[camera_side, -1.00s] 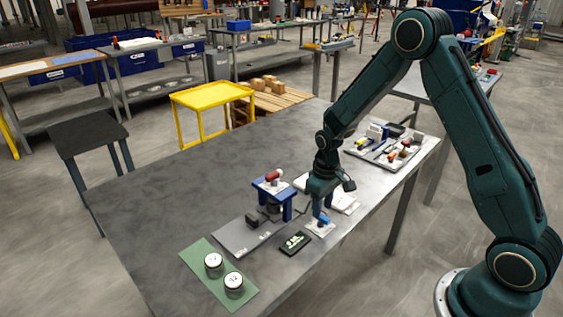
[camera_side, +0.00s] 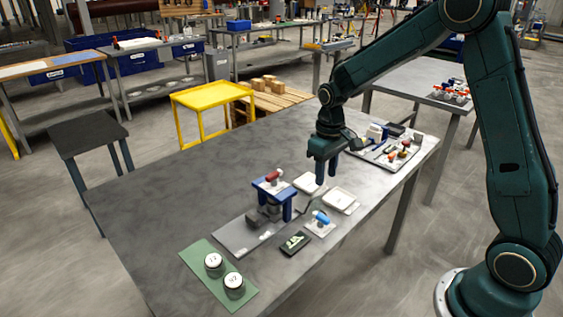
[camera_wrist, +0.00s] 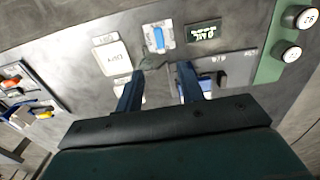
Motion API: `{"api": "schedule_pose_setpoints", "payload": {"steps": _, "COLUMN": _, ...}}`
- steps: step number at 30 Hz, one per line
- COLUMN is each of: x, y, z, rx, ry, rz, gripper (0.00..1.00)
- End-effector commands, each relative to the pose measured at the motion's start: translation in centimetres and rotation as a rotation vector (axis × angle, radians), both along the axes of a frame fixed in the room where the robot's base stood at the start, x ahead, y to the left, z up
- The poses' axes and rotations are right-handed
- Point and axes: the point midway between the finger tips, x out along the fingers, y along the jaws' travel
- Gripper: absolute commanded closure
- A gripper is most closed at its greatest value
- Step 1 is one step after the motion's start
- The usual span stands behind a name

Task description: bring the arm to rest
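My gripper (camera_side: 327,172) hangs above the table, over the area of two white trays, pointing down. In the wrist view its two blue fingers (camera_wrist: 158,80) stand apart with nothing held between them. The blue-framed press (camera_side: 272,190) with a red handle (camera_side: 273,175) stands left of my gripper in the side view. A blue-handled item (camera_side: 321,216) lies on a small white pad (camera_side: 318,228), apart from my gripper; it also shows in the wrist view (camera_wrist: 158,38).
White trays (camera_side: 341,201) (camera_side: 308,183) lie near the press. A dark display (camera_side: 295,242) sits in front. A green mat (camera_side: 205,252) holds two lidded jars (camera_side: 213,264) (camera_side: 234,285). A tool tray (camera_side: 370,158) lies at the right end. The table's left half is clear.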

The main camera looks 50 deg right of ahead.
Motion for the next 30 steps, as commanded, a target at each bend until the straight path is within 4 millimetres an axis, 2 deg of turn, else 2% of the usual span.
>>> {"api": "schedule_pose_setpoints", "payload": {"steps": 8, "x": 0.0, "y": 0.0, "z": 0.1, "rx": 0.0, "ry": -0.002, "rz": 0.0, "gripper": 0.62}}
{"api": "schedule_pose_setpoints", "payload": {"steps": 14, "x": -0.6, "y": 0.4, "z": 1.5, "rx": -0.004, "ry": -0.021, "rz": 0.0, "gripper": 0.62}}
{"api": "schedule_pose_setpoints", "payload": {"steps": 20, "x": -2.2, "y": 1.3, "z": 4.6, "rx": -0.01, "ry": -0.067, "rz": 0.0, "gripper": 0.62}}
{"api": "schedule_pose_setpoints", "payload": {"steps": 30, "x": -6.8, "y": 3.2, "z": 10.4, "rx": -0.018, "ry": -0.168, "rz": -0.004, "gripper": 0.62}}
